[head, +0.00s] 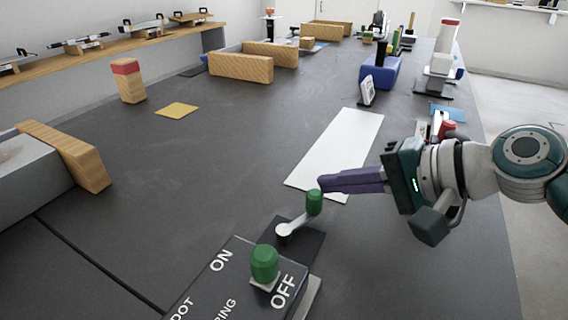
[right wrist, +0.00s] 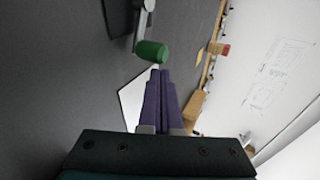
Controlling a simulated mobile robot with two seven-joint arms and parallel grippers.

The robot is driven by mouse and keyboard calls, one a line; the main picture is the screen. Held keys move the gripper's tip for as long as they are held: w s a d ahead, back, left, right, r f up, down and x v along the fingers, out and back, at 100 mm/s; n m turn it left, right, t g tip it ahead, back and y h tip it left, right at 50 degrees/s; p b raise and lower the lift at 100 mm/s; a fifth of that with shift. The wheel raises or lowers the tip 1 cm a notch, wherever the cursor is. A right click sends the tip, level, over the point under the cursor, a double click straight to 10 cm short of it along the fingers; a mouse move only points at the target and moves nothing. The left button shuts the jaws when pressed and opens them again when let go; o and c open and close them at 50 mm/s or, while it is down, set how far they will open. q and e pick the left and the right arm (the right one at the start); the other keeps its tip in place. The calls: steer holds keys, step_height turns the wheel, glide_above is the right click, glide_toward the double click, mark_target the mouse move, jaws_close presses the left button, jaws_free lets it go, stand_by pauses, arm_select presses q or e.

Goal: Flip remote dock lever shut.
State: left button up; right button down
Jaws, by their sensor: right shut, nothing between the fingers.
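A lever (head: 298,221) with a pale metal arm and a green knob (head: 314,202) is mounted on a dark plate at the bottom centre of the head view. Its arm slants up to the right from a round pivot. My right gripper (head: 322,186) is shut and empty, with its purple fingers pointing left. Their tips are right by the green knob; I cannot tell whether they touch. In the right wrist view, the fingertips (right wrist: 160,76) are just below the green knob (right wrist: 151,51). My left gripper is not in view.
A dark box (head: 236,262) marked ON and OFF, with another green knob (head: 264,264), stands beside the lever. A white sheet (head: 338,150) lies behind it. Wooden blocks (head: 240,67) and a blue bin (head: 380,71) stand farther back. The table's middle left is mostly clear.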

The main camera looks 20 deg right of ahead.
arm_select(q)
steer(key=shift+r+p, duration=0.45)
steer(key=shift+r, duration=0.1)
arm_select(e)
steer(key=shift+s+a+r, duration=0.1)
steer(key=shift+s+a, duration=0.2)
steer(key=shift+a, duration=0.15)
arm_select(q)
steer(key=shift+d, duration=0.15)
arm_select(e)
steer(key=shift+s+a, duration=0.1)
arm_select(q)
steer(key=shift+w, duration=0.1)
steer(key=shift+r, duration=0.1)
arm_select(e)
steer(key=shift+s+r, duration=0.1)
arm_select(q)
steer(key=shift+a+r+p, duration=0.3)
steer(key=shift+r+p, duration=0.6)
steer(key=shift+p, duration=0.15)
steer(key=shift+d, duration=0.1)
arm_select(e)
steer(key=v, duration=0.9)
steer(key=shift+d, duration=0.5)
steer(key=shift+s+r, duration=0.1)
steer(key=shift+s, duration=0.05)
